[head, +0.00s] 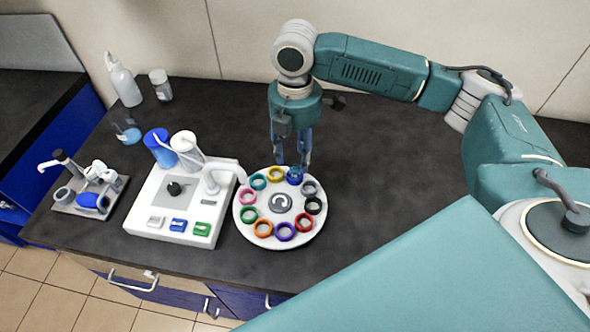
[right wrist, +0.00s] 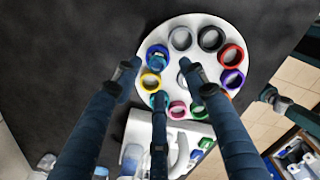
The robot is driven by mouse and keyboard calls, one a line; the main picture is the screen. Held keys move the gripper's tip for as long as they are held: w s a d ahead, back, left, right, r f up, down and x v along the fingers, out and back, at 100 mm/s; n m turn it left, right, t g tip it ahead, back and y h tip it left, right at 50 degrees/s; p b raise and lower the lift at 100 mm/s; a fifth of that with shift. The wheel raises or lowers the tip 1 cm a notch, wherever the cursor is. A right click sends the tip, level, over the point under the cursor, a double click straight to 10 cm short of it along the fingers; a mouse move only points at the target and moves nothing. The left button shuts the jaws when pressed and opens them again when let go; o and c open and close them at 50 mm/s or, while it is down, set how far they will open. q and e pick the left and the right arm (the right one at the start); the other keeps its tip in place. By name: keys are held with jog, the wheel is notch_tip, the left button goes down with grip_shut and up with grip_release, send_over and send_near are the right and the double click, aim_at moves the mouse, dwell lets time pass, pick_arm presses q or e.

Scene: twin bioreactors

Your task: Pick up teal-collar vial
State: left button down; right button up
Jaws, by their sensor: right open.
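The round white carousel (head: 238,214) carries a circle of coloured collars; it also shows in the right wrist view (right wrist: 198,22). The teal collar (head: 258,181) is at its back left, and I cannot make out a vial in it. In the right wrist view the teal collar (right wrist: 153,100) is partly hidden by a finger of mine. A blue-collared slot (head: 295,176) at the back seems filled with something blue. My right gripper (head: 291,160) is open and empty, pointing down above the carousel's back edge; its fingers also show in the right wrist view (right wrist: 160,76). My left gripper is not in view.
A white device (head: 150,215) with coloured buttons and blue and white cylinders stands close left of the carousel. Further left are a small grey apparatus (head: 75,211), a wash bottle (head: 124,85) and a jar (head: 160,88). The dark bench (head: 400,150) is clear on the right.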

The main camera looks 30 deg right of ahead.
aim_at(295, 166)
jog(key=f, duration=0.2)
jog(key=f+p, duration=0.1)
jog(key=f, duration=0.1)
jog(key=shift+w+d+f, duration=0.1)
jog(key=shift+w+f, duration=0.1)
jog(key=shift+f+p, duration=0.3)
jog(key=shift+f, duration=0.25)
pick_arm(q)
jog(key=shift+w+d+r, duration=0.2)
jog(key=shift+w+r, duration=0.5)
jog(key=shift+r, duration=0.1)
pick_arm(e)
jog(key=c, duration=1)
